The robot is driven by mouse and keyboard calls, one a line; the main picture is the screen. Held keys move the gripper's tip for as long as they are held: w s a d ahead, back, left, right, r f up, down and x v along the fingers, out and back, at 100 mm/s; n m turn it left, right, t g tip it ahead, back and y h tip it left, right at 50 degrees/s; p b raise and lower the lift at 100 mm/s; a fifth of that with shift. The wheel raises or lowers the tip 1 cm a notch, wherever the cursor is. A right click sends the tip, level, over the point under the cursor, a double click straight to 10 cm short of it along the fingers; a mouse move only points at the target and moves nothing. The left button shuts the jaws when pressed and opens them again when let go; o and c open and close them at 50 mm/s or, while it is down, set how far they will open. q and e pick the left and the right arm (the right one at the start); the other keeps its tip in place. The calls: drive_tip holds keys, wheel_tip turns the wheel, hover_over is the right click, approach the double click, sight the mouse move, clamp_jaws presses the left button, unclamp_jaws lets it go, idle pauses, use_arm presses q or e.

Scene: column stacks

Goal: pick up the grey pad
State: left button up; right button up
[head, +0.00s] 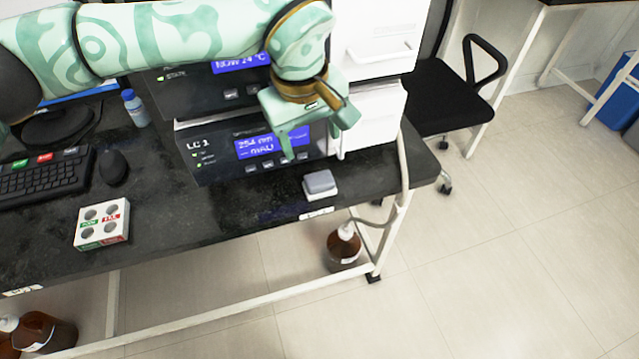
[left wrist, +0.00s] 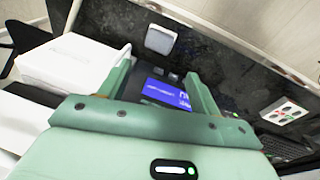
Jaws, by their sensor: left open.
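The grey pad (head: 320,183) lies on a white base near the front right edge of the dark bench, just in front of the LC instrument. It also shows in the left wrist view (left wrist: 160,39), beyond and between the fingers. My left gripper (head: 312,148) hangs in front of the instrument's display, above and behind the pad, apart from it. In the left wrist view its two green fingers (left wrist: 158,72) are spread with nothing between them. My right gripper shows in neither view.
The LC instrument (head: 213,159) and white units (head: 378,111) stand behind the pad. A white block with round holes (head: 102,223), a mouse (head: 113,167) and a keyboard (head: 42,177) lie to the left. The bench (head: 226,212) is clear between block and pad.

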use_arm(q)
drive_tip(key=b, duration=0.3)
hover_over(318, 180)
drive_tip(key=f, duration=0.8)
drive_tip(key=shift+s+a+f, duration=0.15)
drive_tip(key=shift+s+f, duration=0.05)
drive_tip(key=shift+s, duration=0.2)
drive_tip(key=f+b, duration=0.1)
drive_tip(key=f, duration=0.1)
drive_tip(key=w+f+b, duration=0.1)
drive_tip(key=f, duration=0.2)
drive_tip(key=shift+f, duration=0.15)
drive_tip(key=shift+r, duration=0.2)
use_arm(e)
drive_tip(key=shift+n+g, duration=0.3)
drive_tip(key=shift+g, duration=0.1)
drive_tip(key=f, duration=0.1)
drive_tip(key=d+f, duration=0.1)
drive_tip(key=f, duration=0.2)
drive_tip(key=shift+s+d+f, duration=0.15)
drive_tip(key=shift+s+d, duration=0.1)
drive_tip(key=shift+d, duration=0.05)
use_arm(q)
drive_tip(key=shift+s, duration=0.1)
drive_tip(key=c, duration=0.6)
drive_tip(key=shift+c, duration=0.2)
